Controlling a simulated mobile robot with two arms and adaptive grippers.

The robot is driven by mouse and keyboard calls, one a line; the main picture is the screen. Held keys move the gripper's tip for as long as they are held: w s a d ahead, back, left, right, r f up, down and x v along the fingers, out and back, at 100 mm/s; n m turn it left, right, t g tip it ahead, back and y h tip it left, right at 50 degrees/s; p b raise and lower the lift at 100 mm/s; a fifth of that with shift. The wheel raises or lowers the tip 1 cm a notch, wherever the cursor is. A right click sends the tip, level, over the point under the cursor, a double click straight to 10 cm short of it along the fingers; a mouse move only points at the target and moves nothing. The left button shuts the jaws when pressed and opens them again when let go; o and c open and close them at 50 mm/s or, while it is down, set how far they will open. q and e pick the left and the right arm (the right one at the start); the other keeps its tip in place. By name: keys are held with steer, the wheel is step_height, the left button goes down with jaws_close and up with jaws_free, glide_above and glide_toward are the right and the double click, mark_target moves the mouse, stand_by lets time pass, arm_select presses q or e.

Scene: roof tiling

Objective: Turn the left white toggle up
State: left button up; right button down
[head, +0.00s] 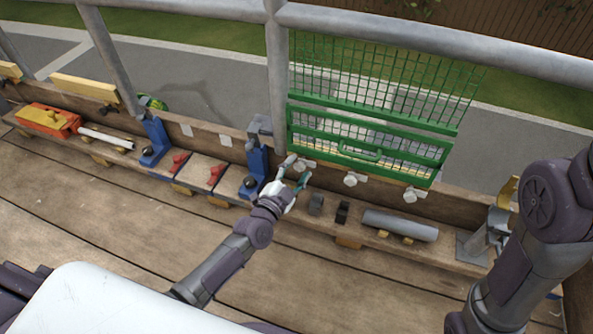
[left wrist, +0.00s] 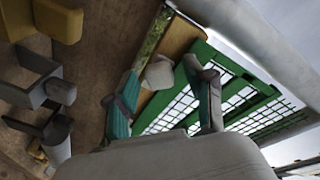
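Three white toggles sit in a row on the wooden board below the green mesh gate (head: 365,150): the left toggle (head: 301,165), the middle toggle (head: 351,179) and the right toggle (head: 411,195). My left gripper (head: 296,171) is at the left toggle, its fingers open on either side of it. In the left wrist view a white toggle (left wrist: 160,72) shows between the spread teal-padded fingers of the left gripper (left wrist: 165,92). I cannot tell whether either finger touches it. My right arm is at the right edge of the head view; its gripper does not show.
A metal railing (head: 430,38) runs above the gate. The foreground planks are largely clear.

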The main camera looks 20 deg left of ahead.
arm_select(q)
jaws_close()
steer(key=shift+n, duration=0.3)
steer(key=n, duration=0.3)
steer(key=shift+f+n+t, duration=0.1)
steer(key=shift+n+t, duration=0.3)
steer(key=n, duration=0.5)
steer(key=shift+d+f+t+p, duration=0.1)
steer(key=shift+t+p, duration=0.2)
steer(key=n+y, duration=0.1)
steer(key=n, duration=0.4)
steer(key=shift+s+d, duration=0.1)
steer(key=shift+n+t+y, duration=0.2)
steer(key=shift+n+y, duration=0.25)
steer(key=shift+n, duration=0.9)
steer(key=shift+n+t+y, duration=0.2)
steer(key=shift+n+y, duration=0.25)
steer(key=shift+n, duration=0.9)
